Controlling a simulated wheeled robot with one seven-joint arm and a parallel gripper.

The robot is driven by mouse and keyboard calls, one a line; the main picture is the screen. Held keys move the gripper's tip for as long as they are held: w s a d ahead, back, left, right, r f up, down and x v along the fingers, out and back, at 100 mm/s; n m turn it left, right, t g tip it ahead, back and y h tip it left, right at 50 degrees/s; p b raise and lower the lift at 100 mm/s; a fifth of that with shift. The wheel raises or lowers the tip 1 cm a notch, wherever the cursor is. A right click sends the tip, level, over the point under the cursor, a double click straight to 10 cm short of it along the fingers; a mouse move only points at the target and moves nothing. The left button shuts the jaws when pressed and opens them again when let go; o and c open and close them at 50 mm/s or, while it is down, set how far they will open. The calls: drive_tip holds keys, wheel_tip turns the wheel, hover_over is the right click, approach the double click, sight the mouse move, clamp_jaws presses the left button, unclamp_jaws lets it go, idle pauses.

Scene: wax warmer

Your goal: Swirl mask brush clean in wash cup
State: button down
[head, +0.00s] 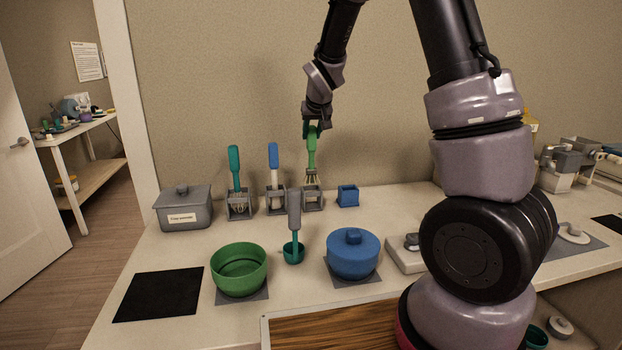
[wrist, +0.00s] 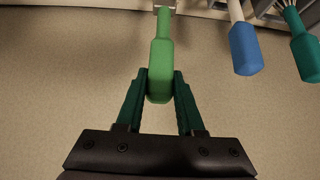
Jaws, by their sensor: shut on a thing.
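My gripper (head: 317,127) is shut on the green handle of a brush (head: 311,152) with pale bristles. The brush hangs upright, bristles down, at a grey holder (head: 313,201) against the back wall; I cannot tell if the bristle tips are in it or just above. In the wrist view both fingers of my gripper (wrist: 160,76) press the sides of the green handle (wrist: 159,55). A green bowl (head: 238,270) stands on a grey mat at the front. I cannot tell which is the wash cup.
A teal-handled brush (head: 235,170) and a blue-handled tool (head: 273,165) stand in holders to the left. A blue lidded pot (head: 352,253), a small blue box (head: 348,195), a grey lidded box (head: 183,207) and a black mat (head: 158,294) share the counter.

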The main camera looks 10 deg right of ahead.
drive_tip(key=shift+r, duration=0.5)
drive_tip(key=shift+r, duration=1.65)
